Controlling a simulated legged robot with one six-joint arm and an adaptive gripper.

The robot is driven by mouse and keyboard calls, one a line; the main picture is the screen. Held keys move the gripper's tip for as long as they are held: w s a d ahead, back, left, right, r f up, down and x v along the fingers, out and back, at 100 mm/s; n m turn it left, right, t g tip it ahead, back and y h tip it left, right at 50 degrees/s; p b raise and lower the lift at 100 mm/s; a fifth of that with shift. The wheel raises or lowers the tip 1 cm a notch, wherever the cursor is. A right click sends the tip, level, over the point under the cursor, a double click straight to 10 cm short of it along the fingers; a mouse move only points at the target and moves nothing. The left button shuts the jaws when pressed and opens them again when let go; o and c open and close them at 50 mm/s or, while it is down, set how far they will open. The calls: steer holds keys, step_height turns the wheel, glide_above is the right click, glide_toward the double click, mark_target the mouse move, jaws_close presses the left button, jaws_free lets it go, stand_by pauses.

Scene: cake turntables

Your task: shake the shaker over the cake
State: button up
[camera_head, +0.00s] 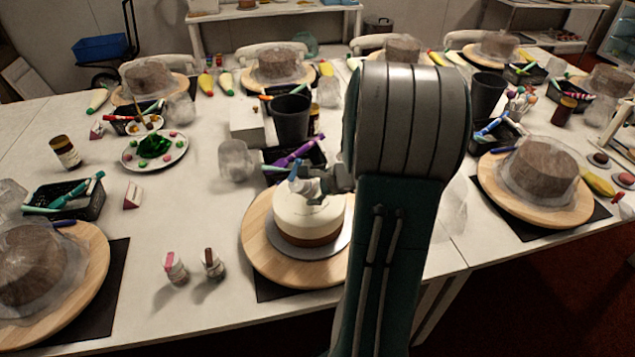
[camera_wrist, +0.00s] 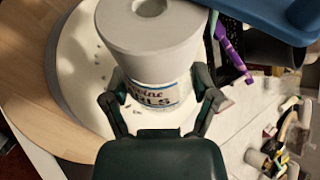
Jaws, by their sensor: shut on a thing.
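A cake (camera_head: 308,221) with a white top and brown lower side stands on a grey board on a wooden turntable (camera_head: 262,262). My gripper (camera_wrist: 160,105) is shut on the shaker (camera_wrist: 150,45), a pale jar with a printed label. The shaker is tilted, its round end facing away from the gripper. In the wrist view the cake (camera_wrist: 85,75) lies behind it, with small dark specks on its white top. In the head view my gripper is above the cake, largely hidden by my arm; the shaker shows only as a small pale shape there.
Two small jars, one pink-topped (camera_head: 175,267) and one brown-topped (camera_head: 213,264), stand left of the turntable. A black cup (camera_head: 290,118) and a tray with purple tools (camera_head: 297,155) stand behind it. Covered cakes on turntables sit left and right (camera_head: 540,168).

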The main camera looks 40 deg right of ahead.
mark_target(303, 194)
steer(key=a+m+y, duration=0.1)
steer(key=y, duration=0.1)
steer(key=shift+a+r+m+y, duration=0.1)
steer(key=shift+a+m+y, duration=0.25)
steer(key=shift+m+y, duration=0.05)
steer(key=y, duration=0.1)
steer(key=a+m+y, duration=0.1)
steer(key=shift+a+r+m+t+y, duration=0.1)
steer(key=shift+a+m+t+y, duration=0.1)
steer(key=shift+m+t+y, duration=0.15)
steer(key=shift+a+r+m+t+y, duration=0.15)
steer(key=shift+a+m+t+y, duration=0.1)
steer(key=shift+a+y, duration=0.3)
